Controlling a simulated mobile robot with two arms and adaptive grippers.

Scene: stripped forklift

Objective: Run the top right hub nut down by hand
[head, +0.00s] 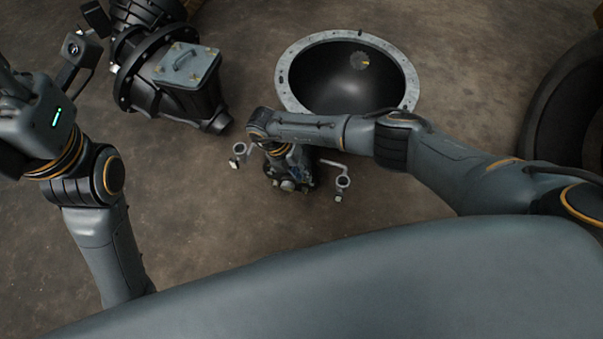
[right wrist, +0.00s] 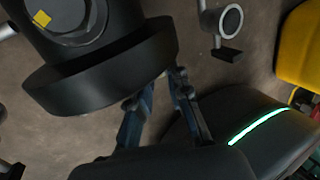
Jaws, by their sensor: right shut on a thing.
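The hub assembly (head: 288,184) stands on the floor at the middle of the head view, dark with small bright metal parts, partly under my right arm. In the right wrist view a large black round part (right wrist: 100,65) with a wide flange and a yellow mark fills the upper left. My right gripper (head: 284,158) reaches down onto the assembly; its narrow fingers (right wrist: 170,85) run up beside the flange edge. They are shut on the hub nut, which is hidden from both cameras. My left gripper (head: 85,40) is at the upper left, away from the hub; its fingers are not clear.
Light metal arms with round ends (head: 342,182) stick out on both sides of the hub. A big black bowl-shaped housing (head: 350,80) with a grey rim lies behind. A black gearbox-like casing (head: 180,80) stands at upper left, a tyre (head: 560,100) at right. Floor in front is clear.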

